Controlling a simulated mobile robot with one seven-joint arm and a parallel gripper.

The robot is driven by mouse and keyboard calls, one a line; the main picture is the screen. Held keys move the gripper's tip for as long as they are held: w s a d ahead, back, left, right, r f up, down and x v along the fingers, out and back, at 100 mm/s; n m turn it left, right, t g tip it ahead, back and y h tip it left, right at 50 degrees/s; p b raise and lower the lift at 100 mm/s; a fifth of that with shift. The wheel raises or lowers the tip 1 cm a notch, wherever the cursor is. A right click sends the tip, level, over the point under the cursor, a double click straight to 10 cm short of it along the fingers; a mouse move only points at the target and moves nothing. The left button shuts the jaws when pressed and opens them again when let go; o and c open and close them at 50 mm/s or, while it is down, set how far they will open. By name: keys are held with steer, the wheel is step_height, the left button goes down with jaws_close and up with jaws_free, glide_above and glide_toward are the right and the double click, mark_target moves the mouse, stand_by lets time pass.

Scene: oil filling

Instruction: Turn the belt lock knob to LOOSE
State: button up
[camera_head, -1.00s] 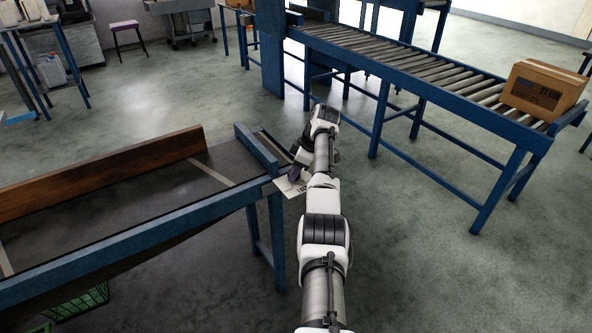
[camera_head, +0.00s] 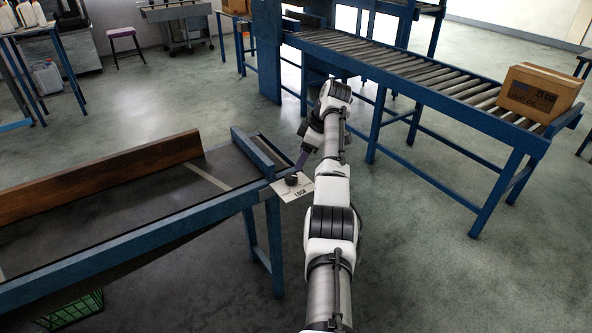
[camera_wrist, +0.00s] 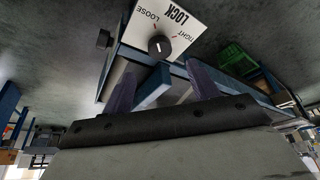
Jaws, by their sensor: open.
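The belt lock knob (camera_wrist: 159,46) is round and black, on a white plate (camera_wrist: 184,42) printed LOCK, LOOSE and TIGHT. A small light mark shows on the knob's face; I cannot tell surely which word it points to. In the head view the knob (camera_head: 292,180) and plate (camera_head: 304,188) are at the end of the belt conveyor. My gripper (camera_wrist: 162,84) is open, its two purple fingers spread with nothing between them. In the wrist view the knob lies beyond the fingertips, apart from them. In the head view my gripper (camera_head: 301,163) is just above the knob.
A second black knob (camera_wrist: 103,39) sticks out beside the plate. The belt conveyor (camera_head: 150,229) has a blue frame and a wooden side board (camera_head: 100,177). A roller conveyor (camera_head: 420,73) with a cardboard box (camera_head: 540,93) stands to the right. Open floor lies between them.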

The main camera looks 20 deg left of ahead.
steer(key=v, duration=0.5)
steer(key=shift+d+r, duration=0.1)
steer(key=shift+r, duration=0.25)
